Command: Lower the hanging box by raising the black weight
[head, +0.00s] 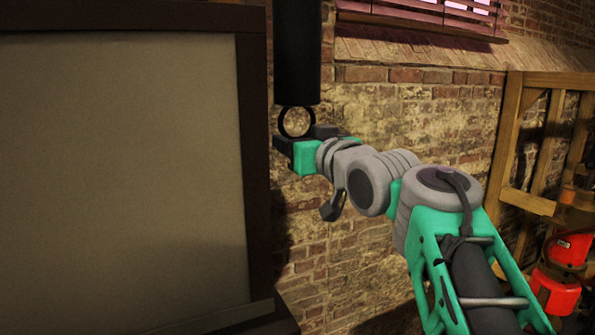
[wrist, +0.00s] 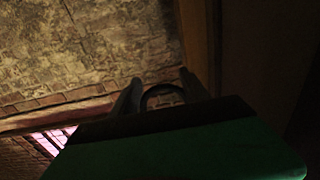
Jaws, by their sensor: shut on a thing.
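The black weight (head: 297,55) is a dark upright cylinder in the upper middle of the head view; its top runs out of the frame. A ring (head: 281,121) hangs from its lower end. My gripper (head: 302,135) is at the bottom of this ring, shut on it. In the wrist view the ring (wrist: 160,89) shows as a dark arch between the two fingers of my gripper (wrist: 160,95). The weight's body is hard to make out in the dark right part of that view. I cannot make out the hanging box in either view.
A large grey panel (head: 120,170) in a dark frame fills the left side, close beside the weight. A brick wall (head: 400,110) stands behind. A wooden frame (head: 510,130) and an orange-red object (head: 568,250) are at the right. Window blinds (head: 420,15) are above.

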